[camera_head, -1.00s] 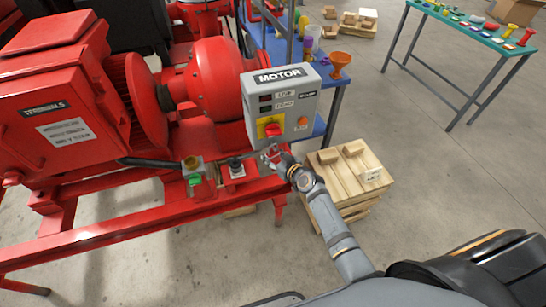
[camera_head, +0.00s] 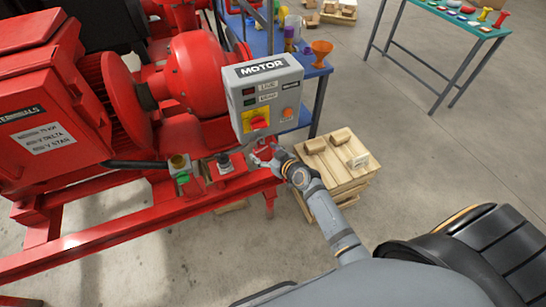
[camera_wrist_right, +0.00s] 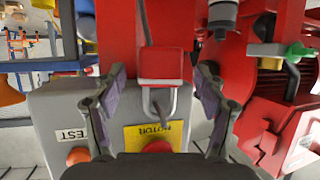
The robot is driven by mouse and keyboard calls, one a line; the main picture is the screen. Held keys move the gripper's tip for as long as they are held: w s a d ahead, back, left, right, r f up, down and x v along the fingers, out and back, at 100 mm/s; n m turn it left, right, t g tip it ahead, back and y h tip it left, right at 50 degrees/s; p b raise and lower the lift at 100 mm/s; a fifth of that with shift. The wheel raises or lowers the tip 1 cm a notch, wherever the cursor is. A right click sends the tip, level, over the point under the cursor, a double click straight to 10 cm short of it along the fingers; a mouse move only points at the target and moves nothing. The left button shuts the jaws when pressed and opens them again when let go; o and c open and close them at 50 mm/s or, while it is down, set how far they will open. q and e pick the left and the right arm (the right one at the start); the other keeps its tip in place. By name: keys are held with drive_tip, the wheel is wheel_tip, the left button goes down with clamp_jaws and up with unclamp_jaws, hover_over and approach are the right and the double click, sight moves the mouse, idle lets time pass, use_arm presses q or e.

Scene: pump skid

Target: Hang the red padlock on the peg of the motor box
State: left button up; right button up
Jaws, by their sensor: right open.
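The red padlock (camera_wrist_right: 160,66) shows in the right wrist view, which sees the scene upside down. Its grey shackle (camera_wrist_right: 160,102) overlaps the front of the grey motor box (camera_head: 265,92), at the edge of the yellow plate (camera_wrist_right: 155,135). The peg is not clear, so I cannot tell if the shackle loops it. My right gripper (camera_head: 262,155) is open just below the box. In the wrist view its fingers stand on both sides of the padlock, apart from it. I cannot make out the padlock in the head view. My left gripper is not in view.
The red motor (camera_head: 195,75) and skid frame (camera_head: 150,205) fill the left. A wooden pallet stack (camera_head: 340,165) stands right of my right gripper. A blue table (camera_head: 318,68) is behind the box, and a green-topped table (camera_head: 450,20) stands far right.

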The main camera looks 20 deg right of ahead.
drive_tip(key=v, duration=0.8)
drive_tip(key=shift+s, duration=0.4)
drive_tip(key=shift+d, duration=0.1)
drive_tip(key=s+d+f+m+g+h, duration=0.15)
drive_tip(key=s+f, duration=0.25)
drive_tip(key=f, duration=0.4)
drive_tip(key=s+d+f+g+h, duration=0.1)
drive_tip(key=s+d+f+g, duration=0.15)
drive_tip(key=f, duration=0.65)
drive_tip(key=s+d+f+m+g+h, duration=0.1)
drive_tip(key=s+d+f, duration=0.1)
drive_tip(key=s+f, duration=0.45)
drive_tip(key=s+d+f+g, duration=0.1)
drive_tip(key=s+f+g, duration=0.2)
drive_tip(key=s+f, duration=0.6)
drive_tip(key=s+f+g+h, duration=0.1)
drive_tip(key=s+f+g, duration=0.2)
drive_tip(key=s+f, duration=0.6)
drive_tip(key=s, duration=0.8)
drive_tip(key=shift+s+d+f+g, duration=0.3)
drive_tip(key=shift+d+f, duration=0.05)
drive_tip(key=shift+d, duration=0.05)
